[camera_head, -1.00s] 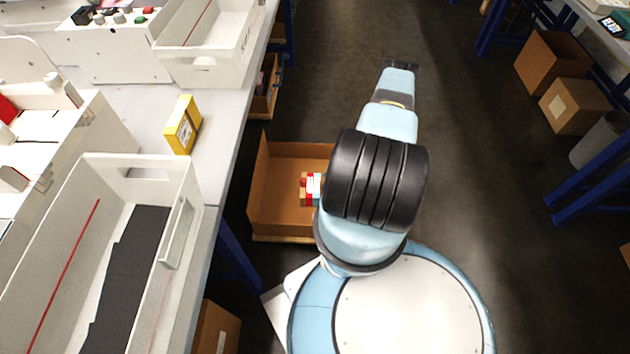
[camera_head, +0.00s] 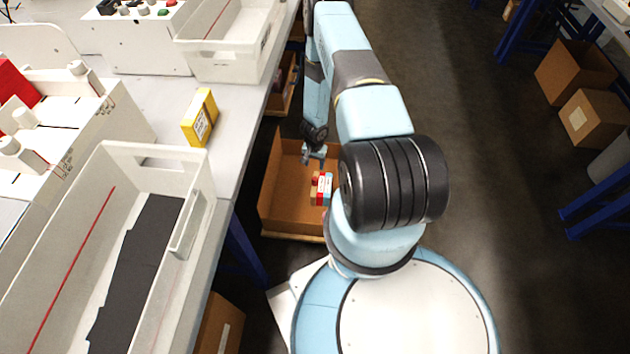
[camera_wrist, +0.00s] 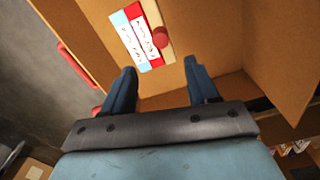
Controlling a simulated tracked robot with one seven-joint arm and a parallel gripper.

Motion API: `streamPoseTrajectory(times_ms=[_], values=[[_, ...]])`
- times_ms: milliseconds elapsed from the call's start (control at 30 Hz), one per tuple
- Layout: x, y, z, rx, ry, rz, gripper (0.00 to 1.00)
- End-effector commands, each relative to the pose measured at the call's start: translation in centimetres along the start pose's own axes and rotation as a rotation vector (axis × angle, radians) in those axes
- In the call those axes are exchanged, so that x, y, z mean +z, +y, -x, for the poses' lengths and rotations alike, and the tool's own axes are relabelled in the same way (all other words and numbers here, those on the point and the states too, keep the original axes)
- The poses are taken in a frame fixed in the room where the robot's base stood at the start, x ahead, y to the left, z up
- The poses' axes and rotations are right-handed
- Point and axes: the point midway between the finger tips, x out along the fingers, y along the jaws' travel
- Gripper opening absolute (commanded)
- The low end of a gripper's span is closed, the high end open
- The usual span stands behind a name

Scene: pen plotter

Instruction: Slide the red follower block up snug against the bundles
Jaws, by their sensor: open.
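My gripper (camera_head: 314,156) hangs over the far part of an open cardboard box in the head view. In the wrist view my gripper (camera_wrist: 160,66) is open, with nothing between its dark blue fingers. Ahead of its tips lies a small group with white labels (camera_wrist: 138,38), red and light-blue edges, and a tan strip with a round red knob (camera_wrist: 160,37). The same small group (camera_head: 322,188) shows in the box in the head view. A red block (camera_head: 17,84) stands in the white rack at far left. I cannot tell which red piece is the follower block.
The cardboard box (camera_head: 283,205) stands beside the table, its walls close around my gripper. A white bin (camera_head: 150,150) with black sheets, a yellow box (camera_head: 200,117) and a second white bin (camera_head: 225,55) are on the table. Dark floor (camera_head: 460,100) lies open at right.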

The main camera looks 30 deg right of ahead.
Motion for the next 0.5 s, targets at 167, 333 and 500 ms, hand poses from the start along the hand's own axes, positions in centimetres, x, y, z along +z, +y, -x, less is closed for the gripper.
streamPoseTrajectory(times_ms=[167, 333, 500], values=[[0.1, 0.1, -1.6, 0.001, -0.001, -0.001, 0.59], [0.1, 0.1, -4.1, 0.001, -0.002, -0.003, 0.59], [0.1, 0.1, -6.6, 0.001, -0.002, -0.003, 0.59]])
